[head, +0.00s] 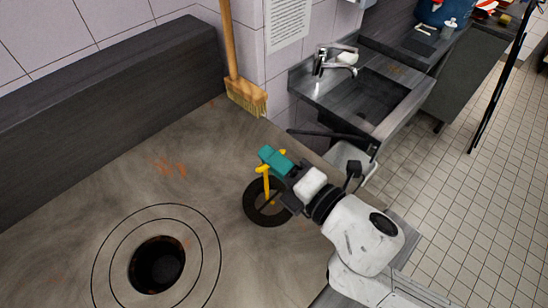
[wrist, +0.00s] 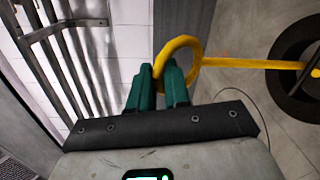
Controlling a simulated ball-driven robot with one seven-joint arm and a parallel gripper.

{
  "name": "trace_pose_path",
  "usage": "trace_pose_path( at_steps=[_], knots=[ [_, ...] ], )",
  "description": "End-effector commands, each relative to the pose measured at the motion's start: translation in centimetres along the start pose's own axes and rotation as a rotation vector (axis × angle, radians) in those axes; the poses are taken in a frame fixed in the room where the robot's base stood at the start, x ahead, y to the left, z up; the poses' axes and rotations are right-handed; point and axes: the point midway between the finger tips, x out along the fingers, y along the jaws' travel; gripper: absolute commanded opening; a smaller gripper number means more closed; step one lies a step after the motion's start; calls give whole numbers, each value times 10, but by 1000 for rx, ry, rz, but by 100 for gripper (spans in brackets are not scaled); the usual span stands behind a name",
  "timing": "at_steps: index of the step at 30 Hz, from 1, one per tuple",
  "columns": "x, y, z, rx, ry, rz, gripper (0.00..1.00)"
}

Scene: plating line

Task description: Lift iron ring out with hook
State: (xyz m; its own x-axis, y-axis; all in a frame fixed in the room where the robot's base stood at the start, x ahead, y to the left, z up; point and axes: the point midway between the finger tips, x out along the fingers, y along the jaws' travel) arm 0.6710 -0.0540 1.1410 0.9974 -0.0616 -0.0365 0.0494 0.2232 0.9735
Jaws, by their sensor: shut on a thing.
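The iron ring (head: 252,207) is a dark flat ring lying on the metal worktop, right of a round opening. It also shows at the right edge of the wrist view (wrist: 285,65), cut off by the frame. My gripper (head: 274,160) has teal fingers and is shut on the yellow hook (head: 266,184). In the wrist view the fingers (wrist: 159,80) grip the hook's loop handle (wrist: 190,45), and its straight shaft runs right to the iron ring. The hook's far end is over the ring's middle; I cannot tell whether it touches or catches the ring.
The round opening (head: 157,265) with concentric rims is in the worktop (head: 120,180) at lower left. A broom (head: 245,95) stands against the tiled wall behind. A sink (head: 365,100) with a tap is at the upper right. Tiled floor (head: 480,180) lies to the right.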

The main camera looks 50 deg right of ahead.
Motion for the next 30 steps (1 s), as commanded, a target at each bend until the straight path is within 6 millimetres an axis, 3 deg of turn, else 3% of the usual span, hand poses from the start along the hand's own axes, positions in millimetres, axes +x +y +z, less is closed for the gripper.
trace_pose_path(
  at_steps=[30],
  knots=[
    [0,-11,-3,-1,-1,6,0]
  ],
)
